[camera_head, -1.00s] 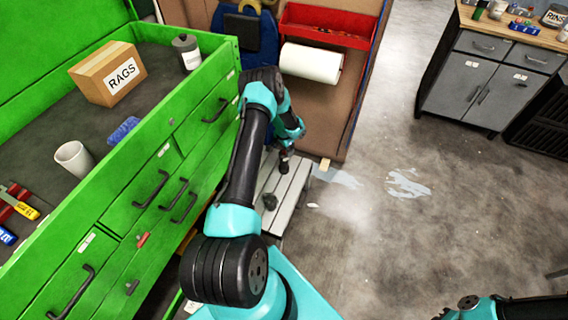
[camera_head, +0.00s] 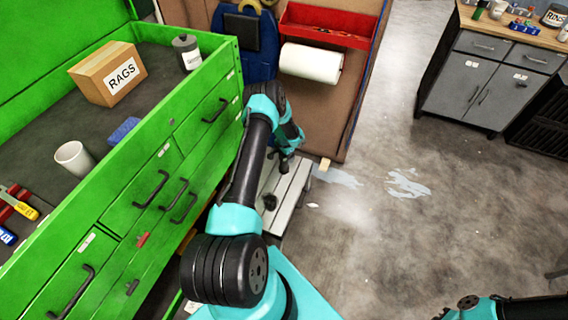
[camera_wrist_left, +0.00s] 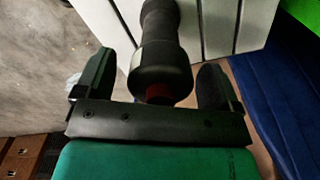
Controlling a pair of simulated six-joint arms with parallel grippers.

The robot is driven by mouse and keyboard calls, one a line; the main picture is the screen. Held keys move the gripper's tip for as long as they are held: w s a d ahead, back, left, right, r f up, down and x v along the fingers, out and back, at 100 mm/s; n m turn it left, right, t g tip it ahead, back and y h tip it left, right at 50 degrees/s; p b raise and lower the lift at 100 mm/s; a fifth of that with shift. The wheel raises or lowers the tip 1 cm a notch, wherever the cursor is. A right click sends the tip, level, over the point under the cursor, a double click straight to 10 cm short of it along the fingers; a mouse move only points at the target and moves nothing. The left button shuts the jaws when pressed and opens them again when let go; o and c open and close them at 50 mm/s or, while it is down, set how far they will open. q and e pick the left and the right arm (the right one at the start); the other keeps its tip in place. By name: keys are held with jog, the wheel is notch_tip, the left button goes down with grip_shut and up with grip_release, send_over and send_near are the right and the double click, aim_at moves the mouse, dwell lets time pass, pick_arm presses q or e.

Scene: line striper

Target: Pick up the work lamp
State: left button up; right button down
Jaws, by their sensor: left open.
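The work lamp (camera_wrist_left: 160,68) shows in the left wrist view as a black, round-ended body with a narrower neck, over a pale slatted bench top. A dark red patch shows at its near end. In the head view a dark knob (camera_head: 270,202) on the slats may be part of it; the rest is hard to make out. My left gripper (camera_wrist_left: 155,62) is open, with one finger on each side of the lamp's thick end and visible gaps. In the head view this gripper (camera_head: 284,160) is small and dark above the bench's far end. My right gripper is not clearly visible.
The pale slatted bench (camera_head: 290,195) stands beside a green tool chest (camera_head: 150,200). Behind it is a brown panel (camera_head: 318,115) with a paper roll (camera_head: 311,63) and a red tray (camera_head: 330,27). Open concrete floor (camera_head: 400,240) lies to the right.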

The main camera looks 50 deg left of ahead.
pick_arm(q)
jog(key=c, duration=1.5)
jog(key=shift+r, duration=0.1)
jog(key=shift+r, duration=0.75)
notch_tip(320, 180, up, 2)
jog(key=shift+r, duration=0.15)
jog(key=s+d+r, duration=0.1)
jog(key=s+d, duration=0.9)
jog(key=d, duration=0.2)
jog(key=shift+s, duration=0.3)
